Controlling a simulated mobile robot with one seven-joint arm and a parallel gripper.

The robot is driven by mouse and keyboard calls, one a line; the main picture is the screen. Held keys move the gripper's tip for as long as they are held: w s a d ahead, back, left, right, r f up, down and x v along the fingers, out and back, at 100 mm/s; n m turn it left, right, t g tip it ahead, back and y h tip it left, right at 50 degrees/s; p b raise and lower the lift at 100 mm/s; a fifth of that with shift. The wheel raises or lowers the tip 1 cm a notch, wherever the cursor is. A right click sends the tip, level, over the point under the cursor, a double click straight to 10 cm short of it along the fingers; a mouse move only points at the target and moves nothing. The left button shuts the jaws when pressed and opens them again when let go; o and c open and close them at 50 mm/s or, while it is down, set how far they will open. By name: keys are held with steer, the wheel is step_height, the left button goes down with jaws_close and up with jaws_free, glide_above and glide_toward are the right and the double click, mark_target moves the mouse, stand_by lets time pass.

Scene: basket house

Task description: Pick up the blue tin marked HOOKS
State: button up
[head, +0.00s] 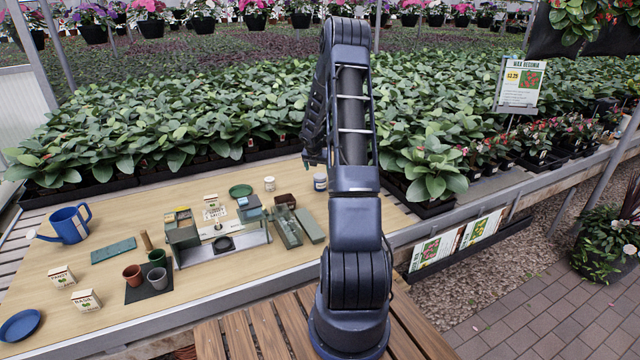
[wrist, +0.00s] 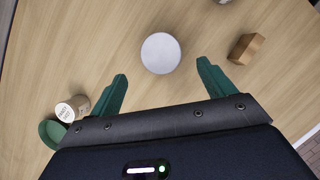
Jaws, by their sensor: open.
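A small blue-grey tin (head: 320,181) with a pale top stands upright near the back edge of the potting table; its lettering is too small to read. In the wrist view, a round pale lid (wrist: 161,53) shows from above, apparently this same tin. My gripper (head: 314,161) hangs just above and behind it. In the wrist view my gripper (wrist: 162,68) is open, its green fingers spread wide with nothing between the tips. The lid lies just ahead of the gap between them, and neither finger appears to touch it.
A white labelled tin (head: 270,183) and green dish (head: 240,191) stand to the left. A small dark brown box (head: 285,200) and green-grey trays (head: 286,228) lie nearer. In the wrist view, a brown wooden block (wrist: 246,48) sits right of the lid. Plants (head: 430,165) border the table.

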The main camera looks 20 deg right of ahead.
mark_target(320, 181)
steer(key=x, duration=1)
steer(key=shift+s+d+f, duration=0.1)
steer(key=shift+f, duration=0.2)
steer(key=c, duration=1.1)
